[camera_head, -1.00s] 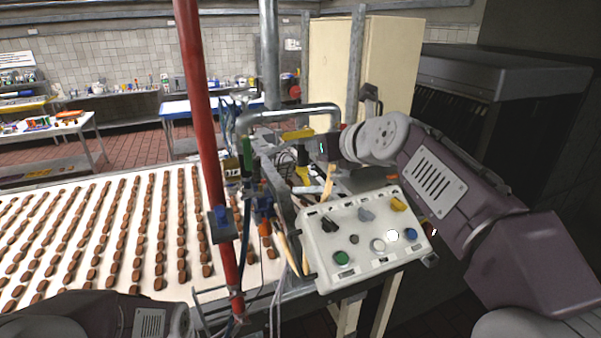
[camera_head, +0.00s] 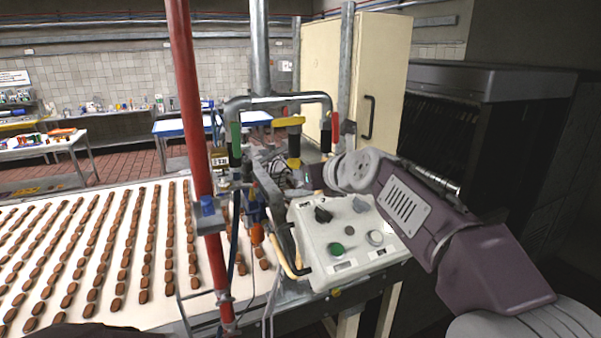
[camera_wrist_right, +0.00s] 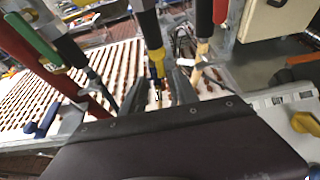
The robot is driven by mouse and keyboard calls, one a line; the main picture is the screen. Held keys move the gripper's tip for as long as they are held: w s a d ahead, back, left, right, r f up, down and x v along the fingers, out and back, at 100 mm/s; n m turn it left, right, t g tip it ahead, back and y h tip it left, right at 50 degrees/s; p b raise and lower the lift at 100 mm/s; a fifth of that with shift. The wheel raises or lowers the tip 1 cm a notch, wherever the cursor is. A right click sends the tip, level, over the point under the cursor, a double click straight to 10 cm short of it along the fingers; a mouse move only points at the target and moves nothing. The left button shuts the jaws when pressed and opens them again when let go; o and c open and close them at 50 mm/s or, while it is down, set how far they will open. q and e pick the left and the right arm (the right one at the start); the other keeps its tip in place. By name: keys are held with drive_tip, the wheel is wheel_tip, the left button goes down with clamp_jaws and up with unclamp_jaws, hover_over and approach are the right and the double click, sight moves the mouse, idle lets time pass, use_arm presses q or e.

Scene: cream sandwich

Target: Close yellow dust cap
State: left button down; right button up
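A yellow part (camera_head: 293,163) sits at the lower end of a black upright fitting with a yellow top (camera_head: 290,122), under the grey bent pipe. I take the lower part to be the dust cap, but cannot tell whether it is open or closed. In the right wrist view the yellow part (camera_wrist_right: 157,62) shows just beyond and between the fingers of my right gripper (camera_wrist_right: 158,82). The dark fingers stand apart, with no clear contact. In the head view my right arm reaches in from the right and its wrist hides the fingers. My left gripper is out of view.
A control box (camera_head: 345,240) with knobs and a green button stands below my right wrist. A red post (camera_head: 197,130) rises left of the fittings. Green-topped (camera_head: 236,140) and red-topped (camera_head: 326,130) fittings flank the yellow one. A conveyor (camera_head: 130,190) carries rows of brown pieces.

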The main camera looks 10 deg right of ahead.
drive_tip(key=p+x, duration=0.1)
drive_tip(key=x, duration=0.6)
drive_tip(key=shift+s+r, duration=0.1)
drive_tip(key=shift+s, duration=0.1)
drive_tip(key=shift+s+d, duration=0.1)
drive_tip(key=shift+c, duration=1.2)
clamp_jaws()
drive_tip(key=shift+r, duration=0.2)
